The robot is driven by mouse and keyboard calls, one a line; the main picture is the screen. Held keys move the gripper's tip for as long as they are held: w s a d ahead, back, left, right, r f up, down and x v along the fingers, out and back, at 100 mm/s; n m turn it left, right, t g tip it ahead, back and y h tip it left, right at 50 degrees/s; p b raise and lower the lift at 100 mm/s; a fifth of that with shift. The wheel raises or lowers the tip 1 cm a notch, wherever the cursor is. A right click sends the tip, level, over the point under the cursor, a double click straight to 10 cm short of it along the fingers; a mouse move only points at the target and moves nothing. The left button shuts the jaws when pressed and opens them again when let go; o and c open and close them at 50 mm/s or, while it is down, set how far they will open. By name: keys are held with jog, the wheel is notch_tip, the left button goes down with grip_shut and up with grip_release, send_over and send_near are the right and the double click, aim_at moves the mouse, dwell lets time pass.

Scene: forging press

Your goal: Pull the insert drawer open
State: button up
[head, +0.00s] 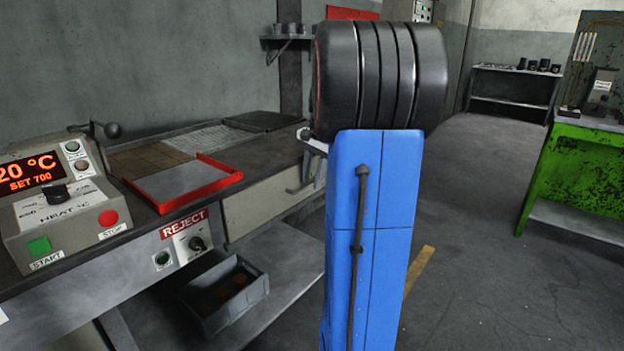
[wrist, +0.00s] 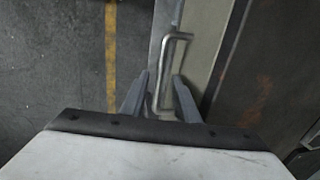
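The drawer front (head: 268,203) is a beige panel under the edge of the dark bench, partly hidden behind my blue arm in the head view. In the wrist view, a bent silver bar handle (wrist: 178,36) stands out from a pale panel beside the bench. My gripper (wrist: 159,80) is open, with one grey finger on each side of the handle bar. Gaps show between the bar and the fingers, and whether either finger touches it cannot be told. In the head view my arm hides most of the gripper.
A red tray (head: 190,185) lies on the bench, right of the heater control box (head: 68,205). A grey bin (head: 225,292) sits on the lower shelf. Open floor (head: 480,240) lies right of my arm, up to a green bench (head: 580,165).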

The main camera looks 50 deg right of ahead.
jog(key=shift+f, duration=0.1)
jog(key=shift+c, duration=0.7)
grip_shut()
jog(key=s+d, duration=0.2)
jog(key=s, duration=3.2)
jog(key=shift+s+d, duration=0.35)
jog(key=shift+s, duration=0.05)
jog(key=shift+o, duration=0.7)
grip_release()
